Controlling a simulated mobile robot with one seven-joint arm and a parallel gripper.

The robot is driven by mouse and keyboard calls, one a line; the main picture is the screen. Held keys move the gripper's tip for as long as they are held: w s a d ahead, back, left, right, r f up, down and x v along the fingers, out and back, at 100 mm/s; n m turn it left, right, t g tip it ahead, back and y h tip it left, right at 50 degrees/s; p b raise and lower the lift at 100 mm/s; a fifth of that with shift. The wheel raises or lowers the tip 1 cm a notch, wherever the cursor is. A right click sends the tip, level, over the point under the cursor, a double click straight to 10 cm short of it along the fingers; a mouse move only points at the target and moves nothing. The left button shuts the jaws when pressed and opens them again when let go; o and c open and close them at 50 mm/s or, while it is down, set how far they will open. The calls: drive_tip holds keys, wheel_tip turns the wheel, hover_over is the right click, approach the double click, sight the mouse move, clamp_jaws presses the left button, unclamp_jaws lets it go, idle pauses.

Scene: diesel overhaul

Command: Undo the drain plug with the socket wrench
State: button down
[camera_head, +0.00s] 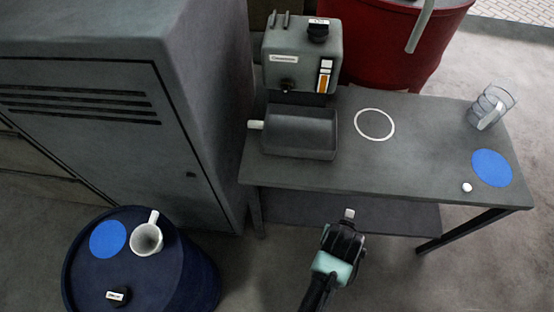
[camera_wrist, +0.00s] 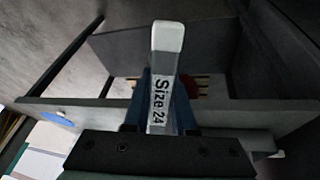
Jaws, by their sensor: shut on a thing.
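A grey housing (camera_head: 298,55) stands at the back of the bench. A small dark round fitting (camera_head: 287,86) low on its front may be the drain plug; I cannot tell for sure. The wrench is well apart from it.
A grey tray (camera_head: 300,140) with a pale handle sits below the housing. A white ring (camera_head: 374,124), clear jar (camera_head: 490,106), blue disc (camera_head: 492,168) and small white ball (camera_head: 467,187) are on the bench.

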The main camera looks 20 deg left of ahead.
drive_tip(key=shift+w+f+t+b, duration=0.2)
drive_tip(key=shift+w+t+b, duration=0.15)
drive_tip(key=shift+t+b, duration=0.25)
drive_tip(key=shift+w+a+r+n+t+b, duration=0.15)
drive_tip(key=shift+r+n+t+b, duration=0.15)
drive_tip(key=shift+b, duration=0.35)
drive_tip(key=w+a+r+n+t+y+b, duration=0.2)
drive_tip(key=w+a+r+t+b, duration=0.15)
drive_tip(key=a, duration=0.35)
drive_tip(key=w+a+r+n+t+y+b, duration=0.2)
drive_tip(key=a+r+t, duration=0.2)
drive_tip(key=a, duration=0.3)
drive_tip(key=w+a+r+n+t+y+b, duration=0.1)
drive_tip(key=w+a+r+t+y+b, duration=0.2)
drive_tip(key=a, duration=0.4)
drive_tip(key=w+a+m+b, duration=0.1)
drive_tip(key=w+m+b, duration=0.2)
drive_tip(key=m, duration=1.3)
drive_tip(key=w+r+m+b, duration=0.1)
drive_tip(key=w+m+b, duration=0.2)
drive_tip(key=m+b, duration=0.5)
drive_tip(key=shift+w+a+r+m+t+h+b, duration=0.15)
drive_tip(key=shift+w+a+m+t+h+b, duration=0.25)
drive_tip(key=shift+m, duration=3.9)
